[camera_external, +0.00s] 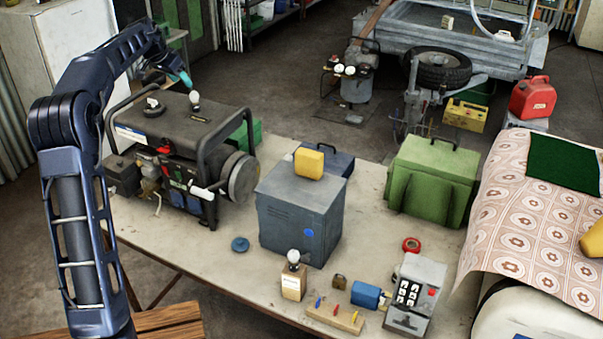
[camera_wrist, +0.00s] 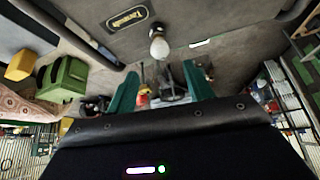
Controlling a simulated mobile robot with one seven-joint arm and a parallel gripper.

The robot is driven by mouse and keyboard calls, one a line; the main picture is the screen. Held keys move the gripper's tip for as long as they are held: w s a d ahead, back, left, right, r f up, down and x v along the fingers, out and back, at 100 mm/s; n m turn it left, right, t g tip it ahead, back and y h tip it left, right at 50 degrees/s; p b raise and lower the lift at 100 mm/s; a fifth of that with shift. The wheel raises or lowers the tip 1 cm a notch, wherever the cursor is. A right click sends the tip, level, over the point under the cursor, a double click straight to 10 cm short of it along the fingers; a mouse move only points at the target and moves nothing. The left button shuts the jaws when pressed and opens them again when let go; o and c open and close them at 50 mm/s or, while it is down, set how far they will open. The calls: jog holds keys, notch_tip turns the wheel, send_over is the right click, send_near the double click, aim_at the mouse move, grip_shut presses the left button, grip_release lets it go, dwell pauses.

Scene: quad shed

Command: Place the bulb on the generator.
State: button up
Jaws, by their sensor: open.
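A white bulb with a dark base (camera_external: 194,101) stands upright on the top plate of the black-framed generator (camera_external: 160,122). In the wrist view the bulb (camera_wrist: 159,44) shows against the generator's grey top (camera_wrist: 100,35), beside a dark label plate. My gripper (camera_external: 183,78) is above and just behind the bulb. In the wrist view its teal fingers (camera_wrist: 162,82) are apart with nothing held between them; the bulb is beyond the tips. A second bulb (camera_external: 293,257) stands on a small tan box at the front of the table.
A grey metal box (camera_external: 300,215) with a yellow block (camera_external: 309,163) on top stands right of the generator. A green case (camera_external: 432,180) stands farther right. A blue disc (camera_external: 240,244) lies on the table. The generator's tubular frame rises around its top.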

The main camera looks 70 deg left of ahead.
jog(key=shift+r, duration=0.1)
jog(key=w+d+r+m, duration=0.1)
jog(key=w+d+r, duration=0.1)
jog(key=w+d, duration=0.7)
jog(key=w+d+r+m+h, duration=0.15)
jog(key=w+d, duration=0.35)
jog(key=d, duration=0.7)
jog(key=w+d+r, duration=0.2)
jog(key=w+d, duration=0.5)
jog(key=d, duration=0.4)
jog(key=w+d, duration=0.2)
jog(key=d, duration=1.2)
jog(key=s+d+f+m, duration=0.1)
jog(key=s+d+f, duration=0.15)
jog(key=d, duration=0.95)
jog(key=s+d+f+m, duration=0.15)
jog(key=s+d, duration=0.25)
jog(key=d, duration=0.7)
jog(key=s+d+f+m+h, duration=0.1)
jog(key=s+d+f, duration=0.4)
jog(key=s+d, duration=0.2)
jog(key=s+d+f+m+h, duration=0.1)
jog(key=s+d+f, duration=0.4)
jog(key=s+d, duration=0.3)
jog(key=shift+s+d, duration=0.15)
jog(key=shift+s, duration=0.85)
